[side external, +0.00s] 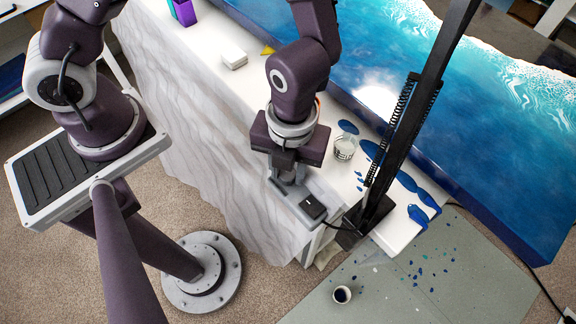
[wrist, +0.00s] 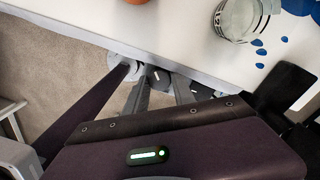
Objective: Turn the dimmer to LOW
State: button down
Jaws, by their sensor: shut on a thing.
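The dimmer (side external: 309,207) is a grey box with a black part on its right end, at the front edge of the white bench in the side external view. My gripper (side external: 287,176) points down at the left end of this box, its fingers shut on what looks like the dimmer's knob. The fingers hide most of the knob in that view. In the wrist view, the fingers (wrist: 163,88) reach to a small dark round part (wrist: 160,76) between them, probably the knob. No LOW mark or pointer can be read in either view.
A black lamp arm with springs (side external: 405,110) rises from a clamp right of the dimmer. A clear cup (side external: 345,147) and blue resin spills (side external: 412,184) lie behind. The blue resin slab (side external: 480,130) fills the back right. White coasters (side external: 233,58) sit further left.

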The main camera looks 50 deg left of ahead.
jog(key=n, duration=0.4)
jog(key=shift+n, duration=0.3)
jog(key=n, duration=0.4)
jog(key=shift+n, duration=0.3)
jog(key=n, duration=0.4)
jog(key=shift+w, duration=0.1)
jog(key=shift+n+h, duration=0.3)
jog(key=shift+n, duration=1.8)
jog(key=c, duration=1.1)
grip_release()
jog(key=shift+o, duration=0.2)
